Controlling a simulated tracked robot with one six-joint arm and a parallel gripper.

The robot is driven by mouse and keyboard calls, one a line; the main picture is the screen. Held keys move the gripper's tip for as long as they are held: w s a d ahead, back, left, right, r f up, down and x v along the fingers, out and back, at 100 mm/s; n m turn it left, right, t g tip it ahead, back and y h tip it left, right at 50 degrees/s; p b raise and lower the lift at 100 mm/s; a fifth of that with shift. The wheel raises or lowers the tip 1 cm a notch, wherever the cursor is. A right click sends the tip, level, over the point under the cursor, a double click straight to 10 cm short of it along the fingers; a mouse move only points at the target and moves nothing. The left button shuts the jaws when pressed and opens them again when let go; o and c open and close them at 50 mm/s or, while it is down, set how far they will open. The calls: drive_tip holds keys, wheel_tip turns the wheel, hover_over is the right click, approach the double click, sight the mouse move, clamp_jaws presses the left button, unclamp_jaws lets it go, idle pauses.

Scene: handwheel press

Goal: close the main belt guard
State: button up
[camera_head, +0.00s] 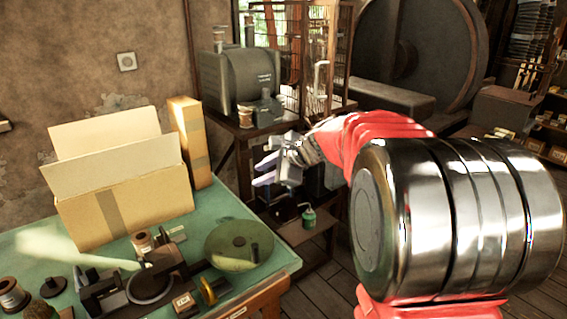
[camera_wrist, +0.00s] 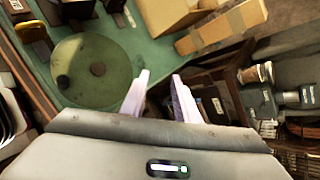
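A wire-mesh guard with a rusty brown frame (camera_head: 332,40) stands on the machine bench in the head view, between the grey motor and the large dark wheel. A pale handle-like piece (camera_head: 319,76) shows at its front. I cannot tell how far its panel stands open. Part of the mesh seems to show at the lower right of the wrist view (camera_wrist: 301,133). My gripper (camera_head: 258,172) is in front of and below the guard, apart from it. In the wrist view its two pale fingers (camera_wrist: 160,76) are spread with nothing between them.
A grey motor (camera_head: 240,80) and a large wheel (camera_head: 420,45) flank the guard. A green worktable (camera_head: 215,200) at left holds a cardboard box (camera_head: 125,200), a tall carton (camera_head: 189,140), a green disc (camera_head: 238,245) and tools. A green oil can (camera_head: 308,217) stands on a low shelf.

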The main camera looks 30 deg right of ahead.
drive_tip(key=s+a+n+g+h, duration=0.1)
drive_tip(key=s+a+n+g, duration=0.1)
drive_tip(key=s+a+n, duration=0.55)
drive_tip(key=s+a+n+g, duration=0.1)
drive_tip(key=s+a+n, duration=0.3)
drive_tip(key=s, duration=0.6)
drive_tip(key=s+f+n+h, duration=0.1)
drive_tip(key=s+f+n, duration=0.1)
drive_tip(key=s+n, duration=0.3)
drive_tip(key=s+f+n+h, duration=0.2)
drive_tip(key=s+n, duration=0.3)
drive_tip(key=s, duration=0.5)
drive_tip(key=shift+a+f+n+g, duration=0.25)
drive_tip(key=shift+a+n+g, duration=0.05)
drive_tip(key=shift+a+n, duration=0.1)
